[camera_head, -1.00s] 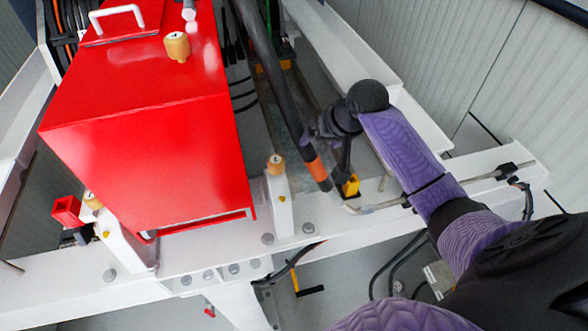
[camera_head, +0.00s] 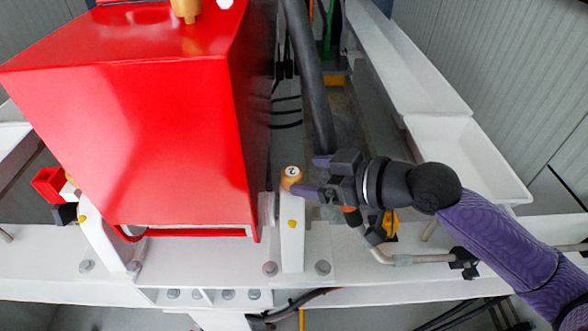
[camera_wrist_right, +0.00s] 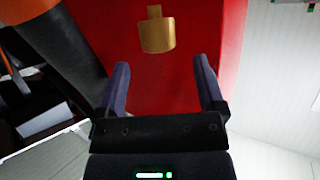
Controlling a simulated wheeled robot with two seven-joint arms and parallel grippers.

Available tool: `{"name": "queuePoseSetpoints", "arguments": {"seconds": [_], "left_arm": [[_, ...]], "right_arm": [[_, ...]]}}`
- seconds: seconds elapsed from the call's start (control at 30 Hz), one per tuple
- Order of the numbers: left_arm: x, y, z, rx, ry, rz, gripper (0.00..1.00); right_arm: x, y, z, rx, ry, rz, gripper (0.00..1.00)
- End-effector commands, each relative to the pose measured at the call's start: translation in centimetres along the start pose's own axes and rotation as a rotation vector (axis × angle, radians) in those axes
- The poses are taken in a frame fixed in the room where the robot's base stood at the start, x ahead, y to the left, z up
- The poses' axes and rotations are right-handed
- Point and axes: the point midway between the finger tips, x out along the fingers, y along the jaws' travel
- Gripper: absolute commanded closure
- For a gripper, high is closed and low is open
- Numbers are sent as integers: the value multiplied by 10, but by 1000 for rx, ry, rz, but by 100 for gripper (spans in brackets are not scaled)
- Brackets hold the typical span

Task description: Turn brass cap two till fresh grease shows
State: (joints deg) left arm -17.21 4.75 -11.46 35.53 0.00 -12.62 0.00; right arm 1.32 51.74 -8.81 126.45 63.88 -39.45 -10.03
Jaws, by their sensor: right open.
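A brass cap marked 2 (camera_head: 291,173) sits on top of a white post (camera_head: 292,235) beside the red box. My right gripper (camera_head: 312,177) comes in from the right with its fingers level with the cap; one purple fingertip appears close to or overlapping the cap's right side. In the right wrist view a brass cap (camera_wrist_right: 157,35) lies ahead, between the lines of the two open fingers (camera_wrist_right: 162,75) and beyond their tips. Nothing is between the fingers. I cannot tell whether a finger touches the cap. No grease is visible. My left gripper is out of view.
The red box (camera_head: 150,130) fills the left, close to the post. Another brass fitting (camera_head: 187,10) stands on its top. A dark hose (camera_head: 312,80) runs down behind my gripper. A white beam (camera_head: 200,270) with bolts crosses the front. A white tray (camera_head: 460,150) is at the right.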

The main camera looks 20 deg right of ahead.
Motion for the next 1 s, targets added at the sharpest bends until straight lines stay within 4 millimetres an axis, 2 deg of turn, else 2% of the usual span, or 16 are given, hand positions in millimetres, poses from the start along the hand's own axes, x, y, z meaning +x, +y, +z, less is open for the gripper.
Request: {"name": "queuePoseSetpoints", "arguments": {"seconds": [0.1,0.23,0.4,0.6,1.0], "left_arm": [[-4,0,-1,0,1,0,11],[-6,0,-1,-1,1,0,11],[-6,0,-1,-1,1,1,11],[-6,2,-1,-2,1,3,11],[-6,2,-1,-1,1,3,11]], "right_arm": [[23,0,-2,3,3,1,12],[39,1,0,4,1,2,12],[48,1,1,1,-2,2,12],[48,1,1,1,-3,2,12],[47,1,1,2,-3,3,96]]}}
